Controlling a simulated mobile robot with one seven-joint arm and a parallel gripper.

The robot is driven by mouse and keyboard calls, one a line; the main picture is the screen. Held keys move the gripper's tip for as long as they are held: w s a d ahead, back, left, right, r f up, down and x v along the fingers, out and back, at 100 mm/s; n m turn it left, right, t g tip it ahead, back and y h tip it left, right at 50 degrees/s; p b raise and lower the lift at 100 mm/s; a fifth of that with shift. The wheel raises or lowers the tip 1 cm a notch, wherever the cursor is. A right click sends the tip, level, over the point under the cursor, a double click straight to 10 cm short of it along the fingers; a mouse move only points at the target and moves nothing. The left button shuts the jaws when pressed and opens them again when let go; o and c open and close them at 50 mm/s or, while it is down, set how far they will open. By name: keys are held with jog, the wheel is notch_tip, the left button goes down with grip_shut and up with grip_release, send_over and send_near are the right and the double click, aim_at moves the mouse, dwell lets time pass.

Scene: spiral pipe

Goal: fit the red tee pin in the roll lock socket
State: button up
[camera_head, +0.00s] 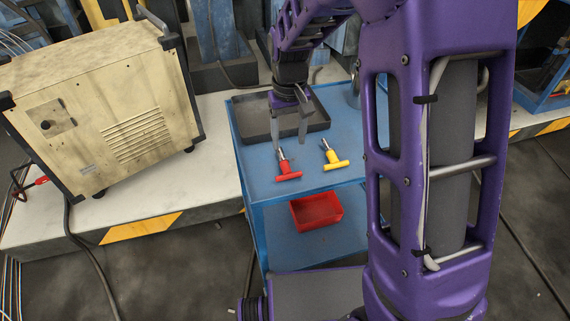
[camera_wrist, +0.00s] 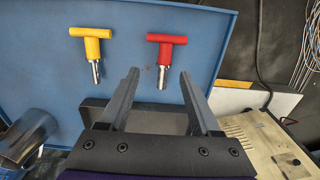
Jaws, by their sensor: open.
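The red tee pin (camera_head: 287,171) lies on the blue table (camera_head: 262,180) in the head view, with its bar towards the front and its metal shank pointing back. It also shows in the wrist view (camera_wrist: 166,39), ahead of the fingers and slightly right of the middle between them. My gripper (camera_head: 290,145) is open and empty, and it hangs just behind the red pin. In the wrist view its two fingers (camera_wrist: 159,72) are spread, with the pin's shank tip near the gap between them. I cannot make out the roll lock socket in either view.
A yellow tee pin (camera_head: 333,157) lies to the right of the red one. A dark tray (camera_head: 318,122) is behind my gripper on the table. A red bin (camera_head: 316,211) sits on the lower shelf. A beige machine (camera_head: 95,110) stands on the left. A metal cylinder (camera_wrist: 27,137) shows in the wrist view.

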aim_at(285, 163)
notch_tip(285, 163, down, 3)
jog(key=shift+f, duration=0.1)
jog(key=shift+a+f+b, duration=0.25)
jog(key=shift+f+b, duration=0.1)
jog(key=shift+f, duration=0.95)
jog(key=shift+a+f+b, duration=0.2)
jog(key=shift+f+b, duration=0.15)
jog(key=shift+f, duration=0.95)
grip_shut()
